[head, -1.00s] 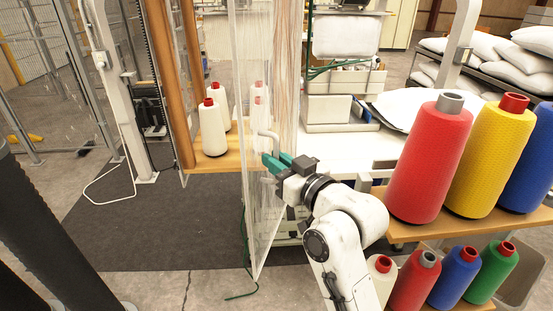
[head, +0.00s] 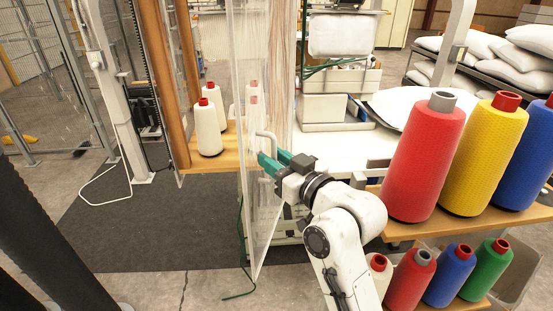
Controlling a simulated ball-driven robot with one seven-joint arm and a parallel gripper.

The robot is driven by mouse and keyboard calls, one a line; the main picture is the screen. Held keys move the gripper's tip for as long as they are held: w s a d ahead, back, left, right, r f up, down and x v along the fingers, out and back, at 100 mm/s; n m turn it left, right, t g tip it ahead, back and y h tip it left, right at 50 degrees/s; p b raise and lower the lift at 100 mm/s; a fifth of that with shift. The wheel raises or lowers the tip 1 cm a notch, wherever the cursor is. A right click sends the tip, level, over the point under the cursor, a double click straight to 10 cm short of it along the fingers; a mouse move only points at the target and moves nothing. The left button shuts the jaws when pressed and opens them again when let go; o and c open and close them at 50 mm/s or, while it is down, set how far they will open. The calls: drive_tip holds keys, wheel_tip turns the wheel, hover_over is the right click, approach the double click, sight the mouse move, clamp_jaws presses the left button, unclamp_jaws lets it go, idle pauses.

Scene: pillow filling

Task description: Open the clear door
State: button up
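The clear door (head: 245,215) is a tall transparent panel in the middle of the head view, seen at a steep angle. A pale bent handle (head: 268,138) shows at about its mid height. My gripper (head: 271,160) has green fingertips, which are at the handle's lower end. The handle seems to run down between the fingers, but contact and grip are too small to tell. The door's lower corner reaches out over the floor, in front of the machine.
Large cones of red (head: 424,165), yellow (head: 483,155) and blue thread stand on a wooden shelf at right, with smaller cones below.

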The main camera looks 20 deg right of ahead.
drive_tip(key=shift+s, duration=0.1)
drive_tip(key=b+v, duration=0.3)
drive_tip(key=v, duration=0.7)
drive_tip(key=shift+s+d, duration=0.15)
drive_tip(key=shift+s, duration=0.15)
drive_tip(key=shift+c, duration=0.3)
